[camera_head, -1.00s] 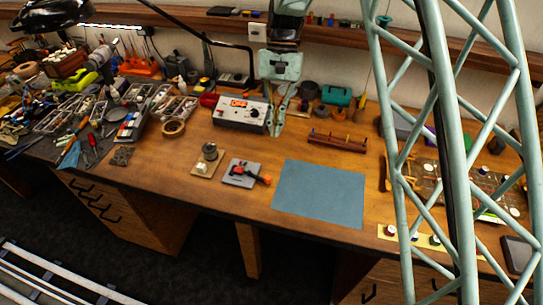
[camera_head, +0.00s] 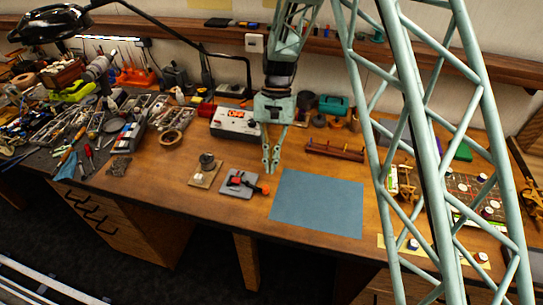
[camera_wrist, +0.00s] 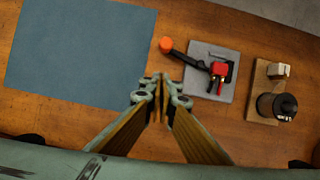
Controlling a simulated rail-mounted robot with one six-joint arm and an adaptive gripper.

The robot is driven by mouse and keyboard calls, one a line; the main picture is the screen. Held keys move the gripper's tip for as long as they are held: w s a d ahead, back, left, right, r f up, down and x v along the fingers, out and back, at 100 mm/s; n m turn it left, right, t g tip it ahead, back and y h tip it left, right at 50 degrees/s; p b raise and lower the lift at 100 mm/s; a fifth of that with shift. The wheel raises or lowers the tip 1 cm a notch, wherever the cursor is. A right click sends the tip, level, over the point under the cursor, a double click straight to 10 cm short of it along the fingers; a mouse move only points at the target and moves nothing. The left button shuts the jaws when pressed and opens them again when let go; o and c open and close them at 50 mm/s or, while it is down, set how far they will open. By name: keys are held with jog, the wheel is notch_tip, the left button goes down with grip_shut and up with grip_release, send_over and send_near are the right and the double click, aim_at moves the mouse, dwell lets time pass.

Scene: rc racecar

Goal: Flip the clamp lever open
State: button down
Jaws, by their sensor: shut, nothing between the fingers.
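The clamp sits on a grey plate (camera_head: 230,190) near the front edge of the bench. The lever ends in an orange knob (camera_wrist: 166,44), seen in the head view (camera_head: 265,190) pointing right. The lever looks laid low, but its exact tilt is hard to tell. My gripper (camera_head: 271,167) is shut and empty, just behind and above the knob. In the wrist view its fingertips (camera_wrist: 161,86) meet below the knob, apart from it.
A blue mat (camera_head: 318,203) lies right of the clamp. A small wooden board (camera_head: 203,178) with a dark cylinder (camera_head: 207,160) stands to its left. A grey control box (camera_head: 236,123) is farther back. Bare bench lies around my fingertips.

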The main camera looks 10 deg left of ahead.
aim_at(255, 186)
jog(key=shift+s+d+f, duration=0.1)
jog(key=shift+s, duration=1.9)
